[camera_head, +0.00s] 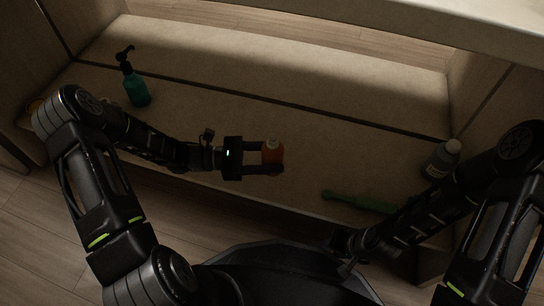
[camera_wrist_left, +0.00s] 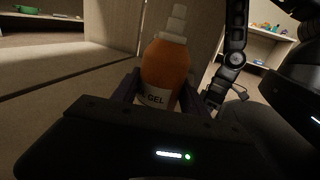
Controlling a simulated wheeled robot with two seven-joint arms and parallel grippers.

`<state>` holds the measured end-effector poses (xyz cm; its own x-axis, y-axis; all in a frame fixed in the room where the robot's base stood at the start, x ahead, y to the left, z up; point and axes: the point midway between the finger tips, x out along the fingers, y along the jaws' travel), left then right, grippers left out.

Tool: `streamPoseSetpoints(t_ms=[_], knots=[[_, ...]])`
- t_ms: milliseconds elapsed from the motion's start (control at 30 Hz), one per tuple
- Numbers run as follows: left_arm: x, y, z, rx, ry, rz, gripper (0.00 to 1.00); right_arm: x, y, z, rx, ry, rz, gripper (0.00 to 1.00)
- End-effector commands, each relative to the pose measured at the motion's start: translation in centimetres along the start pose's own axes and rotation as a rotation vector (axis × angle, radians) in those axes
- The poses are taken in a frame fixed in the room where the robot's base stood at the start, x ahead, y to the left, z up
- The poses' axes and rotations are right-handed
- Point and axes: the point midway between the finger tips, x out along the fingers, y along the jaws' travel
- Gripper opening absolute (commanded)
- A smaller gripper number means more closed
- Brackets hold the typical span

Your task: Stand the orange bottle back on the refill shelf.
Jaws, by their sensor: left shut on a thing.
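The orange bottle (camera_head: 273,148) is between the fingers of my left gripper (camera_head: 268,159), over the beige shelf (camera_head: 300,130) near its front edge in the head view. In the left wrist view the orange bottle (camera_wrist_left: 166,66) has a pale stepped top and a white label reading "GEL". My left gripper (camera_wrist_left: 158,88) is shut on its sides. Whether its base touches the shelf cannot be told. My right gripper (camera_head: 352,255) is low at the right of the head view, dark and partly hidden; its jaws are unclear.
A teal pump bottle (camera_head: 134,88) stands at the left of the shelf. A green long-handled tool (camera_head: 355,201) lies near the front edge at right. A grey bottle (camera_head: 441,160) stands by the right wall, beside my right arm. The middle behind my left gripper is clear.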

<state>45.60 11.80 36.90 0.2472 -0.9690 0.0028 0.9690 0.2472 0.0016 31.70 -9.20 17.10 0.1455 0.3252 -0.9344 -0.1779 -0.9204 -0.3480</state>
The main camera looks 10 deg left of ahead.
Motion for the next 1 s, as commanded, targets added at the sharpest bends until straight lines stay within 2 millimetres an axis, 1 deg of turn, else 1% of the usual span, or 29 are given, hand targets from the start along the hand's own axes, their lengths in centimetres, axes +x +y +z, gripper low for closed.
streamPoseSetpoints(t_ms=[33, 267, 333, 500, 700, 1000], knots=[[0.0, 0.0, -0.8, 0.000, -0.001, 0.000, 0.24, 0.6, 0.2, 0.0, 0.000, 0.001, -0.001, 0.36], [0.0, 0.0, -3.1, -0.001, -0.001, 0.000, 0.24, 2.3, 0.9, -0.2, 0.002, 0.003, -0.004, 0.36], [0.0, 0.0, -3.3, -0.002, -0.001, 0.000, 0.24, 1.8, 0.7, -0.3, 0.003, 0.003, -0.004, 0.36], [0.0, 0.1, -4.6, -0.001, -0.001, 0.001, 0.24, 1.7, 0.7, -0.3, 0.002, 0.003, -0.004, 0.36], [0.0, 0.0, -5.3, 0.000, -0.001, 0.000, 0.24, 1.7, 0.7, -0.2, 0.002, 0.002, -0.004, 0.36], [0.0, 0.0, -5.4, 0.000, -0.001, 0.000, 0.24, 1.8, 0.7, -0.2, 0.002, 0.002, -0.004, 0.36]])
